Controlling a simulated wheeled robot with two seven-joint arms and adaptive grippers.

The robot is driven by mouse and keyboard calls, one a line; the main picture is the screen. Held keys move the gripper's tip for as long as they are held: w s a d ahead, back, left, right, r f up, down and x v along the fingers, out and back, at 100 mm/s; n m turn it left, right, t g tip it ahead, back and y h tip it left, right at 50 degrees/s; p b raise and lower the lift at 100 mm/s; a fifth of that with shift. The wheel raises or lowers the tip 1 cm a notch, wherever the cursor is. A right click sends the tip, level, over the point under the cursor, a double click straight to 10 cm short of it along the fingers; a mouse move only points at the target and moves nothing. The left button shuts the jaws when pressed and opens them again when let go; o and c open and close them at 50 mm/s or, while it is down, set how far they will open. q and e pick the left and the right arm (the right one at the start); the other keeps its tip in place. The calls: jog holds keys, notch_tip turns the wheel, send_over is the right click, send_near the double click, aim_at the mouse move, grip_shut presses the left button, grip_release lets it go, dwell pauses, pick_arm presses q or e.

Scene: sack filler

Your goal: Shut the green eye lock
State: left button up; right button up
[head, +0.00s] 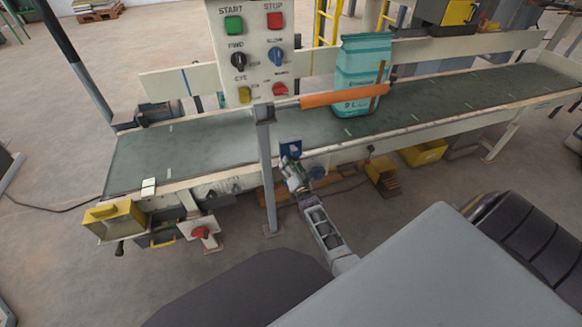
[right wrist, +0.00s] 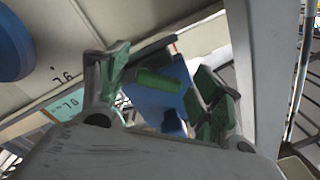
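A blue box (head: 291,147) is mounted on the near side of the conveyor (head: 215,142), just right of the grey post. In the right wrist view the blue box (right wrist: 172,108) carries a short green bar (right wrist: 158,82), which looks like the green eye lock; whether it is shut I cannot tell. My right gripper (head: 291,164) is just below and in front of the box. In the right wrist view its green-padded fingers (right wrist: 163,76) are apart, with the bar in the gap and neither finger clearly touching it. My left gripper is not in view.
The grey post (head: 267,175) stands close left of my right gripper, with an orange arm (head: 345,94) reaching right from its top. A blue disc (head: 317,172) is close right. A teal sack (head: 360,75) stands on the belt.

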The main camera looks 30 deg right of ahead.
jog(key=c, duration=0.9)
jog(key=shift+n, duration=0.5)
jog(key=shift+a+f+n, duration=0.1)
jog(key=shift+f+n, duration=0.1)
jog(key=shift+n, duration=1.05)
jog(key=shift+f+n, duration=0.25)
jog(key=shift+n, duration=0.95)
jog(key=shift+a+f+n, duration=0.1)
jog(key=shift+f+n, duration=0.1)
jog(key=shift+n, duration=1.05)
jog(key=o, duration=1)
